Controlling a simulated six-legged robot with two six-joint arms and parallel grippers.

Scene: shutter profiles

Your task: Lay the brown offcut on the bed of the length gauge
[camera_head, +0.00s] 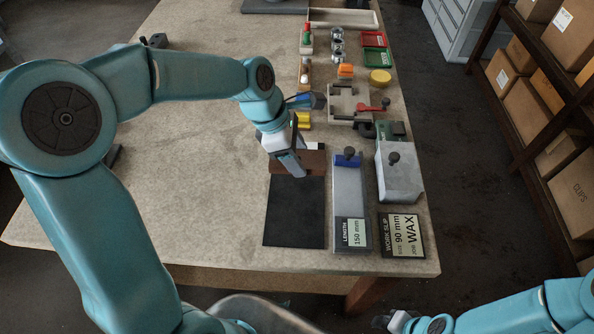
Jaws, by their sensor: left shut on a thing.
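The brown offcut (316,162) is at the far end of the black mat (294,222). My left gripper (291,168) comes down over it from above and is shut on it; the fingers hide part of it. I cannot tell whether the offcut touches the mat or is just above it. The length gauge (347,205) lies just right of the mat, with a long grey bed, a blue stop with a dark knob at its far end, and a "LENGTH 150 mm" label at its near end. My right gripper (384,322) is low at the bottom edge, its fingers unclear.
A work slip (402,235) reading "90 mm, WAX" and a grey block with a knob (400,175) stand right of the gauge. Behind are a clamp fixture with a red handle (372,107), a yellow disc (380,77) and small trays. The table's left side is mostly clear.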

